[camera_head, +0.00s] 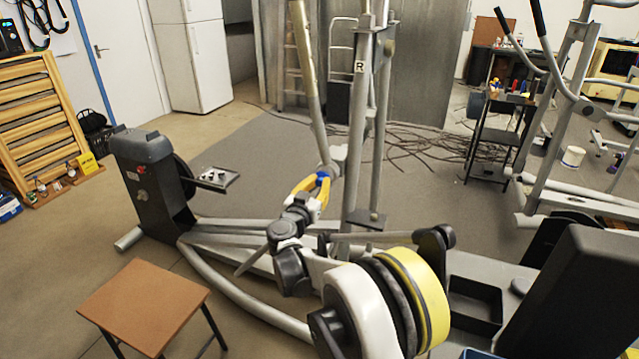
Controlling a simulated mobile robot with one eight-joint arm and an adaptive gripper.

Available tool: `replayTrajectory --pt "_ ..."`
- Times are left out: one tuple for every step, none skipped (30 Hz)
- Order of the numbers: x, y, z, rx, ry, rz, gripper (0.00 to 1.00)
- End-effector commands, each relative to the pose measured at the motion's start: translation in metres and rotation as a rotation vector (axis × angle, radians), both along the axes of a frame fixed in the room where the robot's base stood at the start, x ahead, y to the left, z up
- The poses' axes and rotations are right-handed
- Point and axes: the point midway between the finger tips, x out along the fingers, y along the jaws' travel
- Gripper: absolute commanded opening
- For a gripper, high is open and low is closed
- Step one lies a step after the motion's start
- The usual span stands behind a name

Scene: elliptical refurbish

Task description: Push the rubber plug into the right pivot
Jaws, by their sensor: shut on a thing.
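The elliptical machine has an upright post (359,130) with an "R" label near its top. Left of it, a slanted bar (312,85) runs down to a light grey joint (338,155). I cannot tell for certain whether this joint is the right pivot. My gripper (322,180), with yellow fingers, is just below this joint. It is shut on a small blue thing between the fingertips, and I cannot tell whether this is the rubber plug. Contact with the joint is too small to make out.
A brown-topped stool (145,303) stands at the front left. The machine's dark housing (148,175) and low frame tubes (235,293) surround my arm. A small dark tray (214,179) stands behind. A black bin (474,308) is at the lower right. Grey floor mat (255,155) lies open behind.

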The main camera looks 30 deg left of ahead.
Motion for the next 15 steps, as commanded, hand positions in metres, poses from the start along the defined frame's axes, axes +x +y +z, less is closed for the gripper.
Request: replayTrajectory --pt "0.0007 -0.0001 -0.0002 0.000 0.000 0.000 0.00" --pt "0.0010 0.0000 -0.0002 0.000 0.000 0.000 0.00" --pt "0.0015 0.0000 -0.0002 0.000 0.000 0.000 0.00" --pt "0.0019 0.0001 -0.0002 0.000 0.000 0.000 0.00" --pt "0.0023 0.0002 -0.0002 0.000 0.000 0.000 0.00" --pt "0.0024 0.0003 -0.0001 0.000 0.000 0.000 0.00" --pt "0.0024 0.0003 -0.0001 0.000 0.000 0.000 0.00" --pt "0.0023 0.0003 -0.0001 0.000 0.000 0.000 0.00" --pt "0.0024 0.0003 0.0000 0.000 0.000 0.000 0.00" --pt "0.0024 0.0002 0.0000 0.000 0.000 0.000 0.00" --pt "0.0024 0.0002 0.0001 0.000 0.000 0.000 0.25" --pt "0.0024 0.0002 0.0001 0.000 0.000 0.000 0.37" --pt "0.0024 0.0002 0.0001 0.000 0.000 0.000 0.38" --pt "0.0024 0.0002 0.0001 0.000 0.000 0.000 0.38" --pt "0.0023 0.0002 0.0001 0.000 0.000 0.000 0.38"
